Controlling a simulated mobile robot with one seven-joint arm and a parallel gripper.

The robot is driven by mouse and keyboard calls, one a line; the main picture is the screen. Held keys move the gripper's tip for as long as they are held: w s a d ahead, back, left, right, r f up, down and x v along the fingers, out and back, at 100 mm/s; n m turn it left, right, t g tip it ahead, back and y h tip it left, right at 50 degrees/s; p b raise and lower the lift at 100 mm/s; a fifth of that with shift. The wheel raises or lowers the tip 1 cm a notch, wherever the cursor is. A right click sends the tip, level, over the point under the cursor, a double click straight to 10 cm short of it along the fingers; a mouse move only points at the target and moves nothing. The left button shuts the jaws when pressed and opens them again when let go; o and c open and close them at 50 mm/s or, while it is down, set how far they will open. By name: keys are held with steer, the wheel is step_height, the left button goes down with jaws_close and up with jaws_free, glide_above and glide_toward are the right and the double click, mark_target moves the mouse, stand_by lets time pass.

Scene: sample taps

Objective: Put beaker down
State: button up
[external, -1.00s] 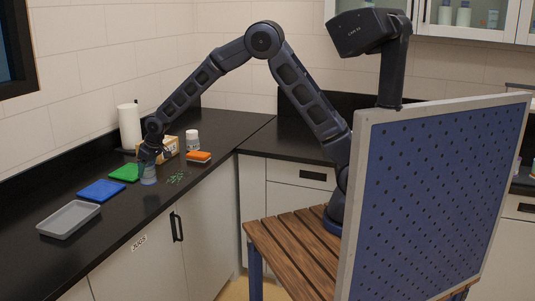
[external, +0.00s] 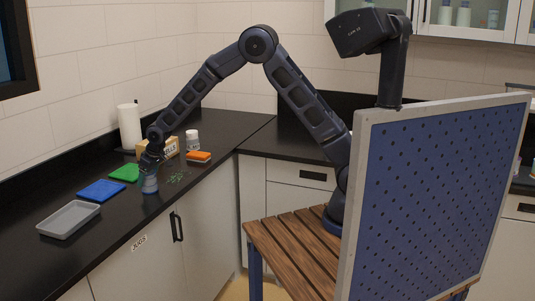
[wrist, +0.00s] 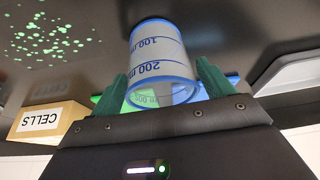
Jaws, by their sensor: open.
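The beaker (external: 150,186) stands upright on the black counter, near its front edge. It shows large in the wrist view (wrist: 162,60) as a clear cup with blue rims and 100 and 200 marks. My gripper (external: 150,170) is open at the beaker's upper part. In the wrist view its green fingers (wrist: 163,80) are spread on either side of the beaker near its open rim. Whether a finger still touches the beaker I cannot tell.
A CELLS box (wrist: 45,120), a white bottle (external: 192,140) and an orange sponge (external: 198,156) stand behind. Green specks (external: 178,177) lie right of the beaker. A green cloth (external: 124,173), blue cloth (external: 101,190) and grey tray (external: 68,219) lie left. Counter in front is bare.

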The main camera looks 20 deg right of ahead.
steer(key=shift+r, duration=0.1)
steer(key=v, duration=1.2)
steer(key=shift+a+r, duration=0.1)
steer(key=w+d+r+m, duration=0.15)
steer(key=d+r, duration=0.35)
steer(key=d, duration=0.7)
steer(key=d+r+m+t+h, duration=0.15)
steer(key=d+r, duration=0.35)
steer(key=d, duration=0.8)
steer(key=w+d+r+m+g, duration=0.15)
steer(key=d+r, duration=0.35)
steer(key=d, duration=0.7)
steer(key=s+d+m+t+h, duration=0.1)
steer(key=s+d+m, duration=0.4)
steer(key=s+d, duration=1.5)
steer(key=d+h, duration=0.1)
steer(key=d, duration=0.4)
steer(key=shift+s+f+t, duration=0.3)
steer(key=shift+s+f, duration=0.05)
steer(key=shift+s, duration=0.05)
